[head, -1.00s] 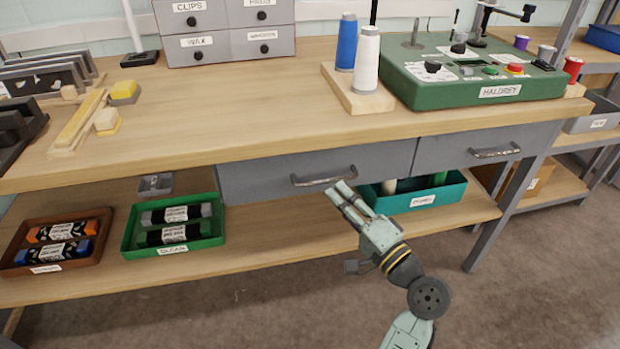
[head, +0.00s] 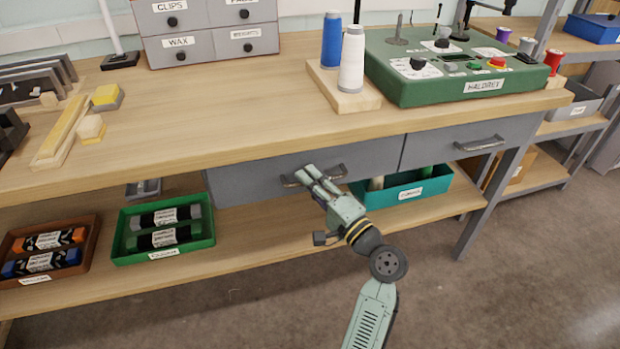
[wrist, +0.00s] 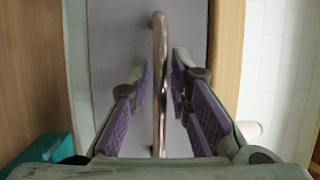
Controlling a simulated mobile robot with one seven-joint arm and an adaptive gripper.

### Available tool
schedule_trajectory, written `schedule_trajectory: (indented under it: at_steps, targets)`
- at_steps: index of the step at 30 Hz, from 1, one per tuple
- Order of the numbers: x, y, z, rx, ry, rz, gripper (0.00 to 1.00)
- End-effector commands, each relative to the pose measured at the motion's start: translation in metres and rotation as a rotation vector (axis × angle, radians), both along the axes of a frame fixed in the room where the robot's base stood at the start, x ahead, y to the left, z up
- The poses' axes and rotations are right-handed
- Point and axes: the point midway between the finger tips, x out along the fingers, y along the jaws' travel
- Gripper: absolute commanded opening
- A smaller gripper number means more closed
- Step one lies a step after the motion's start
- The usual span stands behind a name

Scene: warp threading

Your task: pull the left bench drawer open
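The left bench drawer (head: 240,186) is a wide grey front under the wooden bench top, and it looks shut. Its metal bar handle (head: 338,173) runs across the middle of the front. My gripper (head: 311,175) is at the handle, its fingertips covering part of the bar. In the wrist view, the handle (wrist: 159,70) stands upright between the two purple-padded fingers of my gripper (wrist: 161,85). The fingers are apart, one on each side of the bar, with a visible gap on both sides. The grey drawer front (wrist: 115,40) fills the space behind.
A right drawer (head: 440,148) with its own handle sits beside it. Below, the shelf holds a teal tray (head: 405,190), a green tray (head: 165,248) and a brown tray (head: 50,270). A green machine (head: 455,92) and spools stand on the bench. The floor in front is clear.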

Motion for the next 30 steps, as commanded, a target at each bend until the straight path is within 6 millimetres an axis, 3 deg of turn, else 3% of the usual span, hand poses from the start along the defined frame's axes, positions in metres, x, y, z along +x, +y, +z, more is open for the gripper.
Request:
schedule_trajectory:
  at_steps: [8, 17, 30]
  targets:
    - [0.0014, 0.001, 0.0001, 0.0, 0.0, -0.001, 0.18]
    - [0.0013, 0.0008, 0.0002, -0.001, -0.001, -0.001, 0.0]
    - [0.0011, 0.0007, -0.0001, -0.001, -0.001, -0.001, 0.0]
